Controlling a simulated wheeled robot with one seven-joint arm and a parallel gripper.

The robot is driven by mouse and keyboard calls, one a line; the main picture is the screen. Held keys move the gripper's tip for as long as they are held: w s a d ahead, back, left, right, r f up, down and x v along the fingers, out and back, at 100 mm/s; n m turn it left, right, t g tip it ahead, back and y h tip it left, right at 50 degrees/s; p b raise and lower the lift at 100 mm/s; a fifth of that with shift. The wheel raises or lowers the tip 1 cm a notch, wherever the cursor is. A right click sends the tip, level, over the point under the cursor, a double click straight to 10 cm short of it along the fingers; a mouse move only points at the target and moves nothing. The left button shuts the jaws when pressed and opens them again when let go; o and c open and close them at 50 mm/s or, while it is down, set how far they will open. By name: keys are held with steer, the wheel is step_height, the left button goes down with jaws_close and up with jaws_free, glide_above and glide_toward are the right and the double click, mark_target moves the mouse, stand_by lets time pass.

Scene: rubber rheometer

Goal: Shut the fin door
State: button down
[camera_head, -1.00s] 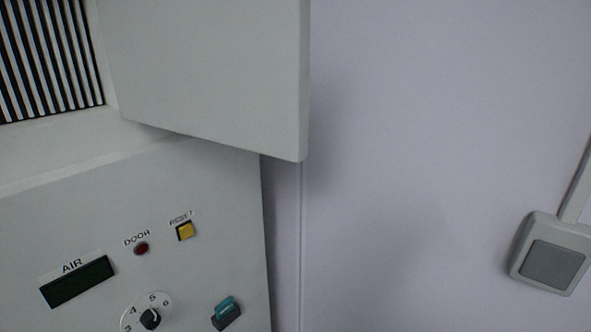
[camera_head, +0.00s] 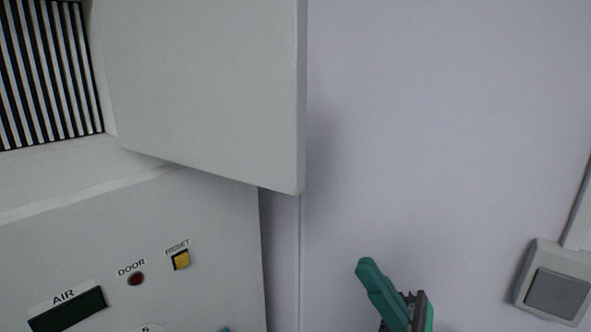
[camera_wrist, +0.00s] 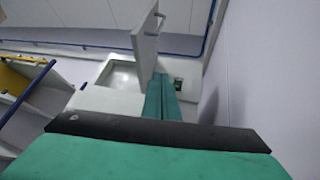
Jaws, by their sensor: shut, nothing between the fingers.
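The fin door (camera_head: 205,95) is a pale grey panel standing open on the upper part of the machine, swung out to the right of the black-and-white fins (camera_head: 45,75). In the wrist view the door (camera_wrist: 145,48) stands out from the machine, with a handle (camera_wrist: 156,18) at its upper edge. My gripper (camera_head: 368,268) has teal fingers and is shut and empty. It is at the lower right of the door, apart from it in the head picture, in front of the wall. In the wrist view the fingers (camera_wrist: 162,98) point toward the machine, below the door.
Below the door are a yellow reset button (camera_head: 180,260), a red door lamp (camera_head: 136,279) and a dark air display (camera_head: 68,310). A grey wall switch (camera_head: 556,292) is at the right. A yellow-topped item (camera_wrist: 22,72) with blue rails is at the wrist view's left.

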mark_target(291, 144)
step_height(291, 144, up, 20)
steer(key=s+n+h, duration=0.3)
steer(key=n+h, duration=0.8)
steer(key=n, duration=0.2)
steer(key=x, duration=0.3)
steer(key=s+x, duration=0.1)
steer(key=x, duration=0.6)
steer(key=shift+s+a, duration=0.25)
steer(key=shift+s, duration=0.15)
steer(key=shift+s+a, duration=0.35)
steer(key=shift+s, duration=0.25)
steer(key=shift+a, duration=0.2)
